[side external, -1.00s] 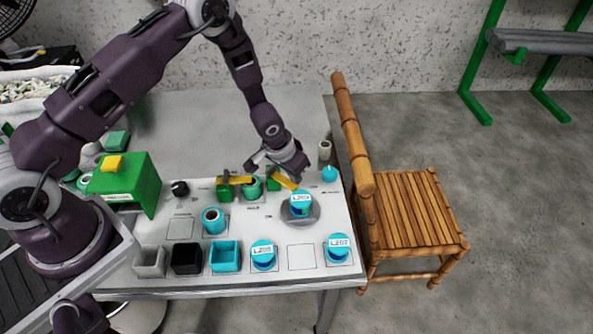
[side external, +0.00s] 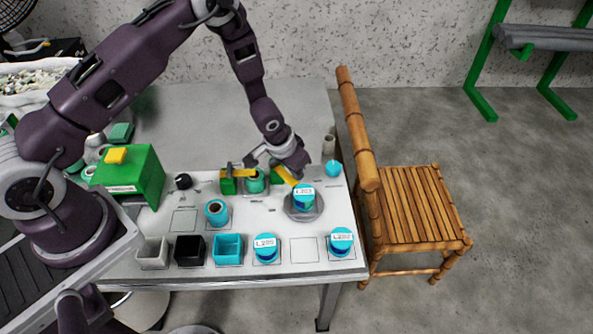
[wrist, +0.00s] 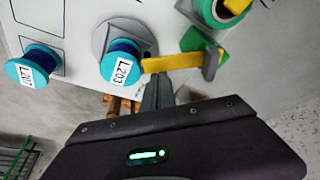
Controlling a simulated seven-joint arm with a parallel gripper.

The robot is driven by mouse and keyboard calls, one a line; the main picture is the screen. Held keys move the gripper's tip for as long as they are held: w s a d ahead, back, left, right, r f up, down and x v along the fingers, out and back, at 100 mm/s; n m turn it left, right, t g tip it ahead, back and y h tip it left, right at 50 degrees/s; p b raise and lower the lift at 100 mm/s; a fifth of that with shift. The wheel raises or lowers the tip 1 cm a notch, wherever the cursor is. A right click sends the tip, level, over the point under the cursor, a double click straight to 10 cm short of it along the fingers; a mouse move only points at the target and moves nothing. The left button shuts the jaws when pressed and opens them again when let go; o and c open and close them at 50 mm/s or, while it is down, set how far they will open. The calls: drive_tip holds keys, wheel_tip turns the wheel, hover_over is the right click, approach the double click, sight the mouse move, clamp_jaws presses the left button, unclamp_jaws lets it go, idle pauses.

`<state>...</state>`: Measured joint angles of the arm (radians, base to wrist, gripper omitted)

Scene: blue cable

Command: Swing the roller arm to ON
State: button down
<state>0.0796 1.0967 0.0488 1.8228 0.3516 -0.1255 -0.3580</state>
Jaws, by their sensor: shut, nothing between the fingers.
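The yellow roller arm (side external: 285,174) sits on a green block (side external: 275,172) on the white panel, just behind the spool marked L203 (side external: 304,197). In the wrist view the yellow arm (wrist: 172,62) runs from beside that spool to a grey roller piece (wrist: 213,63) at its right end. My gripper (wrist: 158,88) is shut and empty, with its tips close against the yellow arm near the spool end; I cannot tell whether they touch. In the side view my gripper (side external: 297,172) is over the right end of this arm, and its tips are hard to make out. The ON label is too small to read.
Another yellow lever (side external: 240,172) is on a green block to the left, with a green spool (side external: 255,181) between. Spools L205 (side external: 266,248) and L202 (side external: 341,241) stand at the front. A cyan cone (side external: 333,168) is at the right. A chair (side external: 405,205) stands beside the table.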

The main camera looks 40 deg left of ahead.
drive_tip(key=w, duration=0.4)
drive_tip(key=shift+d, duration=0.3)
drive_tip(key=v, duration=1)
drive_tip(key=shift+a, duration=0.1)
wheel_tip(320, 180, up, 10)
hover_over(290, 177)
drive_tip(key=s+a+r+t, duration=0.1)
drive_tip(key=s+r, duration=0.7)
drive_tip(key=r, duration=0.3)
drive_tip(key=s+r, duration=0.3)
drive_tip(key=s, duration=0.7)
drive_tip(key=s+r, duration=0.3)
drive_tip(key=s, duration=0.8)
drive_tip(key=shift+s+d+r+n+t, duration=0.15)
drive_tip(key=shift+r+n+t, duration=0.05)
drive_tip(key=shift+n+t, duration=0.2)
